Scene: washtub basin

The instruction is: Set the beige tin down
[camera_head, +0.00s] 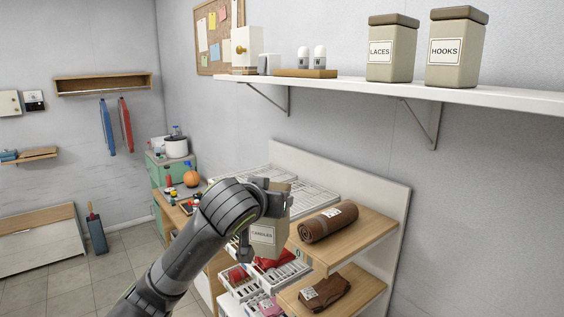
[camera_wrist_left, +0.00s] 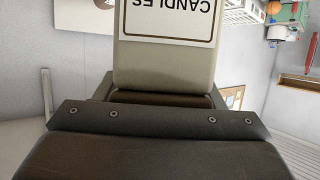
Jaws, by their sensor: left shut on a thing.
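The beige tin (camera_head: 268,242), labelled CANDLES, is held in the air in front of the wooden unit by the wall. My left gripper (camera_head: 274,200) is shut on it near its top, and the arm hides part of its left side. In the left wrist view the tin (camera_wrist_left: 163,66) shows large and upside down in the picture, with its brown lid edge against the gripper (camera_wrist_left: 160,120). Two similar tins, LACES (camera_head: 391,52) and HOOKS (camera_head: 456,50), stand upright on the white wall shelf (camera_head: 350,86). My right gripper is not in view.
A brown rolled towel (camera_head: 328,223) lies on the unit's upper wooden board (camera_head: 368,232). A folded brown item (camera_head: 325,291) lies on the lower board. White baskets (camera_head: 240,277) stand beside it. The wall shelf has bare room between the small wooden tray (camera_head: 306,73) and LACES.

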